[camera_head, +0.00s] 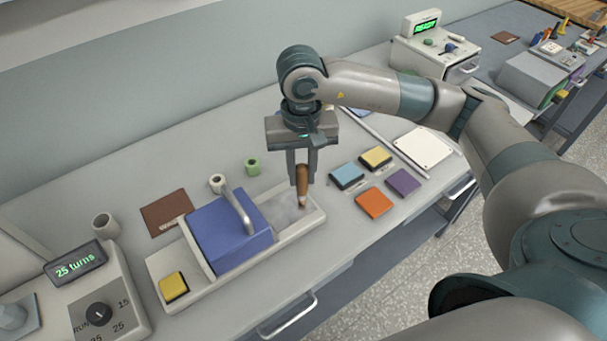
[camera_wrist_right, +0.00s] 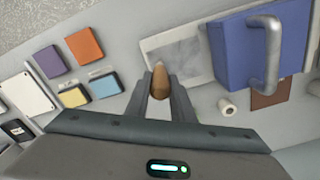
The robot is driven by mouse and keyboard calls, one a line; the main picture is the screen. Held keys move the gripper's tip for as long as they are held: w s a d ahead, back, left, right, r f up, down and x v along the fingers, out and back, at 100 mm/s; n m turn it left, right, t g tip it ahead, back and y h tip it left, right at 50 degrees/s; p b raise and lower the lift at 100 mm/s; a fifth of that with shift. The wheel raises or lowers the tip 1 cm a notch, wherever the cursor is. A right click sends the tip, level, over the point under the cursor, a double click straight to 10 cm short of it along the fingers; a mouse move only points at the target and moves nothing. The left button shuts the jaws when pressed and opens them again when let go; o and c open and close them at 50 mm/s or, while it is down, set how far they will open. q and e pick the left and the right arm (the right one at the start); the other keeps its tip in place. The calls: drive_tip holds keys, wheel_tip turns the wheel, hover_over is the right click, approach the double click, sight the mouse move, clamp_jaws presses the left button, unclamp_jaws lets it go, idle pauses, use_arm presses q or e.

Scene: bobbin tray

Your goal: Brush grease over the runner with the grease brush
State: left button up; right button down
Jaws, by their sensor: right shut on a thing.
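My right gripper (camera_head: 301,178) is shut on the brown handle of the grease brush (camera_head: 302,188), pointing down over the right end of the runner (camera_head: 320,213). The pale brush tip is low over or on the runner; I cannot tell whether it touches. The runner is a long pale tray with a grey smeared patch (camera_head: 280,208) at that end. A blue block (camera_head: 232,247) with a grey handle sits across its middle. In the right wrist view the brush (camera_wrist_right: 159,88) shows between the fingers, with the grey patch (camera_wrist_right: 183,52) beyond. My left gripper is out of view.
A yellow pad (camera_head: 173,286) lies at the runner's left end. Blue, yellow, orange (camera_head: 375,202) and purple pads lie to the right. White and green spools (camera_head: 253,167) and a brown mat (camera_head: 165,212) lie behind. A "25 turns" machine (camera_head: 105,295) stands at left.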

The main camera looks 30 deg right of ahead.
idle(0.3)
drive_tip(key=shift+w+f+b, duration=0.15)
drive_tip(key=shift+w+b, duration=0.25)
drive_tip(key=shift+b, duration=0.1)
drive_tip(key=shift+w+a+b, duration=0.15)
drive_tip(key=shift+w+b, duration=0.25)
drive_tip(key=shift+w, duration=0.15)
drive_tip(key=shift+w, duration=0.1)
drive_tip(key=shift+w+a+b, duration=0.15)
drive_tip(key=shift+w+b, duration=0.65)
drive_tip(key=shift+b, duration=0.05)
drive_tip(key=shift+s, duration=0.15)
